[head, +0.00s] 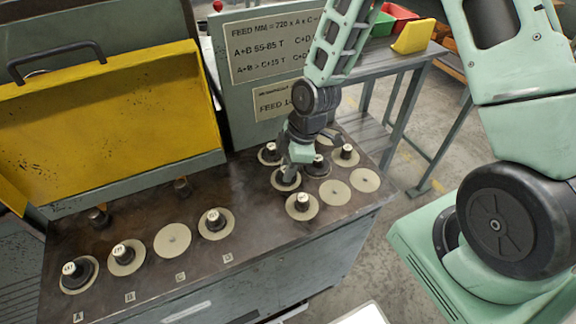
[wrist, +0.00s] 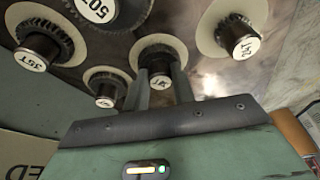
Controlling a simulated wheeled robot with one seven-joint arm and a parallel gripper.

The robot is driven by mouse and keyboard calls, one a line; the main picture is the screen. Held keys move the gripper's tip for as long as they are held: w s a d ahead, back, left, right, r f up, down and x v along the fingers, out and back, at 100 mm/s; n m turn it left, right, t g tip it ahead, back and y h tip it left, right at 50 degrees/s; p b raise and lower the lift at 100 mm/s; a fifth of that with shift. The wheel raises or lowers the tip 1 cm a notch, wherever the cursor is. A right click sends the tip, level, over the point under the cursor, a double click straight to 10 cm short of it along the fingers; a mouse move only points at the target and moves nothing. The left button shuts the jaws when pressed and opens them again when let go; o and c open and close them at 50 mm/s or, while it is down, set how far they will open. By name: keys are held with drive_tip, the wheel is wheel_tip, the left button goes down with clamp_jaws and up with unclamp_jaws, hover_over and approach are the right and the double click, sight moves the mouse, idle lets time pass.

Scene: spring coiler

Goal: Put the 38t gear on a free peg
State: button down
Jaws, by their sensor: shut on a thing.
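My gripper (head: 287,167) is low over the cluster of gears at the right end of the dark bench. In the wrist view my gripper (wrist: 160,84) has its two fingers closed on the dark hub of a gear (wrist: 157,53). This gear stands over a pale disc; its label is partly hidden between the fingers, so I cannot read its number. In the head view a pale disc at C (head: 172,240) has no gear on it. Gears stand at A (head: 78,272), B (head: 126,256) and D (head: 215,222).
Gears labelled 35T (wrist: 34,56), 50 (wrist: 100,12) and 24T (wrist: 240,40) surround the fingers. Two bare pale discs (head: 335,192) (head: 365,180) lie at the bench's right end. A yellow open cover (head: 110,120) and a sign panel (head: 265,60) stand behind.

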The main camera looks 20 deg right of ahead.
drive_tip(key=c, duration=1.1)
unclamp_jaws()
drive_tip(key=a+p+v, duration=0.1)
drive_tip(key=p+v, duration=0.4)
drive_tip(key=v, duration=0.5)
drive_tip(key=a+p+v, duration=0.1)
drive_tip(key=p+v, duration=0.5)
drive_tip(key=v, duration=0.4)
drive_tip(key=w+a+r+p+v, duration=0.1)
drive_tip(key=p+v, duration=0.5)
drive_tip(key=v, duration=0.4)
drive_tip(key=shift+a+f, duration=0.1)
drive_tip(key=shift+a, duration=0.05)
